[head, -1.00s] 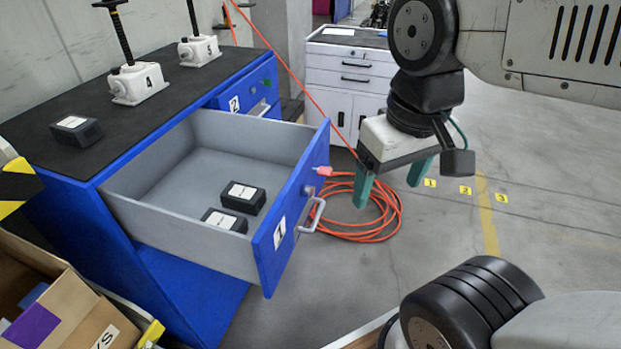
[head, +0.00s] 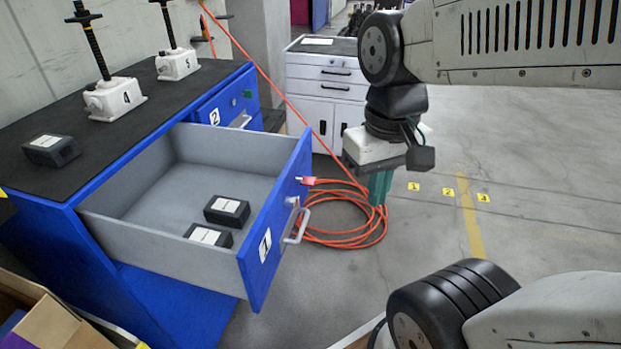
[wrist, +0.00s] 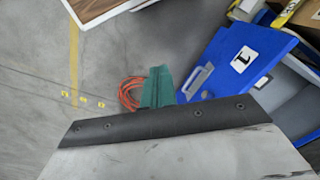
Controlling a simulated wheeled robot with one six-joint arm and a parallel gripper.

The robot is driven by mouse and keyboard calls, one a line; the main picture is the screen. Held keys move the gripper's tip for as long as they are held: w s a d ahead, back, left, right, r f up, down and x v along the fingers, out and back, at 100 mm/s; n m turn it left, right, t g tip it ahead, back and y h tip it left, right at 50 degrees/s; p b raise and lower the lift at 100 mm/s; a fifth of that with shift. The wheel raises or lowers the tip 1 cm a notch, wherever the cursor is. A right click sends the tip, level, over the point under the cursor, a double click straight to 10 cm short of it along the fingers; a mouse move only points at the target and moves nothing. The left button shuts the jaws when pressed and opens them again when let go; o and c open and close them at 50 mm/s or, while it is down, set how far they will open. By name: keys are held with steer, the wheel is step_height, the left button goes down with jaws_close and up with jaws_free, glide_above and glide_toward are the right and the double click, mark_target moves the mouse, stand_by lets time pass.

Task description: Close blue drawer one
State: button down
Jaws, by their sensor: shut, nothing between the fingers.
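Blue drawer one (head: 262,252) is pulled out of the blue cabinet (head: 62,235), with its grey inside showing. Its front carries a "1" label and a pale handle (head: 299,226). Two black boxes with white labels, one here (head: 227,211) and one nearer (head: 208,236), lie in the drawer. My gripper (head: 379,190) is shut and empty, pointing down, to the right of the drawer front and apart from it. In the wrist view, the green fingers (wrist: 158,88) are together and the drawer front (wrist: 235,65) is to their right.
Drawer two (head: 222,112) stands slightly out behind. Two white screw jacks, "4" (head: 115,98) and "5" (head: 178,64), and a black box (head: 51,150) stand on the cabinet top. An orange cable (head: 345,225) lies coiled on the floor behind the handle. Floor to the right is clear.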

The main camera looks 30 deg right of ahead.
steer(key=w+d+f+m+g+y, duration=0.35)
steer(key=f+m+y, duration=0.25)
steer(key=f, duration=0.2)
steer(key=m+t+y, duration=0.7)
steer(key=m+t, duration=1)
steer(key=m, duration=0.2)
glide_toward(309, 165)
steer(key=shift+g, duration=0.25)
steer(key=x, duration=0.6)
steer(key=shift+a+r, duration=0.3)
steer(key=shift+w+a, duration=0.1)
steer(key=shift+w, duration=0.05)
